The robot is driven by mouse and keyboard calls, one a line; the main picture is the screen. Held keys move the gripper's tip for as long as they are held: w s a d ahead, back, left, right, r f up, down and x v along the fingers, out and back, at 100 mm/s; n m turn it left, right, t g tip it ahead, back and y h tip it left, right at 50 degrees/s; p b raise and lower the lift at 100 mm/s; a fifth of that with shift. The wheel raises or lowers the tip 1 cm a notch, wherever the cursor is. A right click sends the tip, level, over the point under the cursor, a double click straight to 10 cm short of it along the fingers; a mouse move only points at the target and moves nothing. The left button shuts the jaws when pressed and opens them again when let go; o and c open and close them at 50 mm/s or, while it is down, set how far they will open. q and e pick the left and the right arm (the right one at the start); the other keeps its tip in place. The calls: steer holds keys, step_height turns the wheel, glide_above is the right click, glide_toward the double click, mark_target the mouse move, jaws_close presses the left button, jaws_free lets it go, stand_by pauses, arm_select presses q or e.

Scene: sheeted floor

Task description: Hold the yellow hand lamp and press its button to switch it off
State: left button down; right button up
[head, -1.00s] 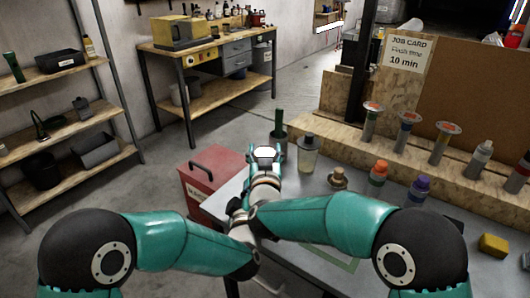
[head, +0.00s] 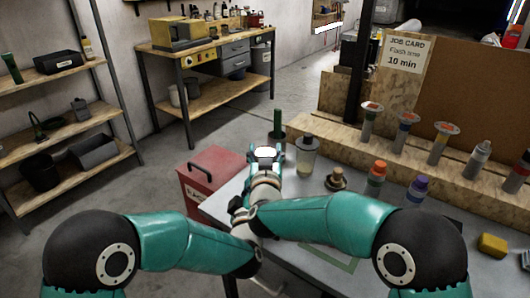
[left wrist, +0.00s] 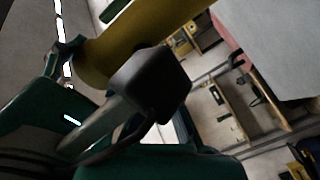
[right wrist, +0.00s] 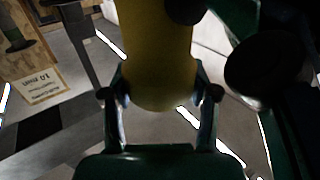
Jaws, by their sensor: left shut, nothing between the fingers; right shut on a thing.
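The yellow hand lamp (right wrist: 158,50) stands between the two fingers of my right gripper (right wrist: 162,95) in the right wrist view, and they are shut on its body. The lamp's yellow body (left wrist: 140,38) also crosses the top of the left wrist view. My left gripper (left wrist: 155,88) is shut and empty, its dark fingertips close to the yellow body. I cannot tell whether they touch it. In the head view my right gripper (head: 267,155) is beyond my crossed forearms, by a bright white oval. The lamp's body is hidden there, and I cannot make out its button.
A grey table (head: 310,205) lies under my arms, with a clear bottle (head: 307,155), an orange-capped bottle (head: 376,177) and a purple-capped bottle (head: 416,190). A red box (head: 210,180) stands left of it. A job card (head: 405,53) is on the board behind.

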arm_select(q)
steer(key=shift+w+d, duration=0.45)
steer(key=shift+w, duration=0.1)
stand_by(0.4)
steer(key=shift+a, duration=0.1)
stand_by(0.4)
steer(key=shift+s+a+r, duration=0.45)
steer(key=shift+s+a, duration=0.15)
steer(key=shift+a, duration=0.05)
steer(key=shift+r, duration=0.1)
steer(key=s+a, duration=0.3)
steer(key=s, duration=0.2)
steer(key=shift+a+f, duration=0.2)
steer(key=shift+a, duration=0.2)
